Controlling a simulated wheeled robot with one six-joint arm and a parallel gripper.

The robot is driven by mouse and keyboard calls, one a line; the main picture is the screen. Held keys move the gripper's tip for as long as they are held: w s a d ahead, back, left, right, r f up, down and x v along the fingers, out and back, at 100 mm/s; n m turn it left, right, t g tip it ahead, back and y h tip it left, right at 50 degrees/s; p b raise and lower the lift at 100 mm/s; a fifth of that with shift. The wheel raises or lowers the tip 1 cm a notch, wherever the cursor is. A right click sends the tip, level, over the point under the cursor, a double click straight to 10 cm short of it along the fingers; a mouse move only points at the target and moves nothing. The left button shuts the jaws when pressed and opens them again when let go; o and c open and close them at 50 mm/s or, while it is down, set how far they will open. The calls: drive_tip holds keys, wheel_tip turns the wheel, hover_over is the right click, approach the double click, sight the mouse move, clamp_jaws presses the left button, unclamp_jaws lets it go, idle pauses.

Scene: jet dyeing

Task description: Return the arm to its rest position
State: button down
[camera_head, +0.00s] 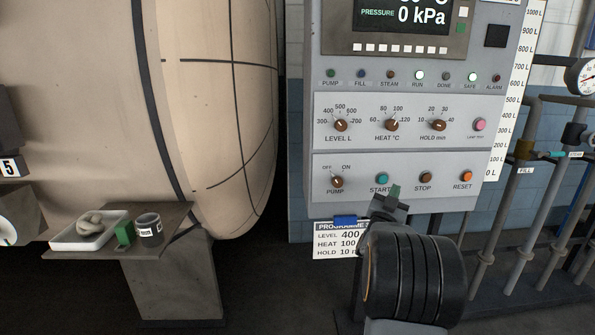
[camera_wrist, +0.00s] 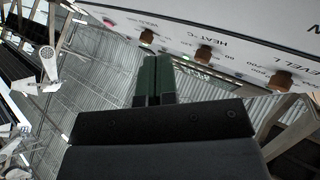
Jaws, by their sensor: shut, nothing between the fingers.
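My gripper (camera_head: 394,193) is shut and empty, with its green fingertips together. In the head view the tips show in front of the control panel (camera_head: 300,160), just below and right of the teal START button (camera_head: 383,179). The wrist view shows the closed fingers (camera_wrist: 154,80), with the panel (camera_wrist: 255,30) upside down beyond them and several brown knobs along it. I cannot tell whether the tips touch the panel; no contact shows. My dark arm hides part of the floor and of the programme card (camera_head: 327,238).
A large cream vessel (camera_head: 215,110) fills the left. Pipes (camera_head: 525,190) with valves and a gauge (camera_head: 583,76) stand at the right. Dark floor lies below.

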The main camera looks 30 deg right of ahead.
drive_tip(key=w+a+r+n+y+p, duration=0.1)
drive_tip(key=a+r+n+y+p, duration=0.2)
drive_tip(key=a+y+p, duration=0.35)
drive_tip(key=w+a+r+n+t+y+p, duration=0.1)
drive_tip(key=w+a+r+n+y+p, duration=0.2)
drive_tip(key=a, duration=0.6)
drive_tip(key=a+r+n+y+p, duration=0.2)
drive_tip(key=a+n+y+p, duration=0.1)
drive_tip(key=a+y+p, duration=0.4)
drive_tip(key=s+a+r+n+g+y+p, duration=0.2)
drive_tip(key=s+a+n+g+y+p, duration=0.2)
drive_tip(key=s+a+g+p, duration=0.5)
drive_tip(key=s+a+n, duration=0.1)
drive_tip(key=s+a, duration=0.6)
drive_tip(key=s, duration=0.3)
drive_tip(key=shift+n+p, duration=0.3)
drive_tip(key=shift+n, duration=0.1)
drive_tip(key=shift+r, duration=0.1)
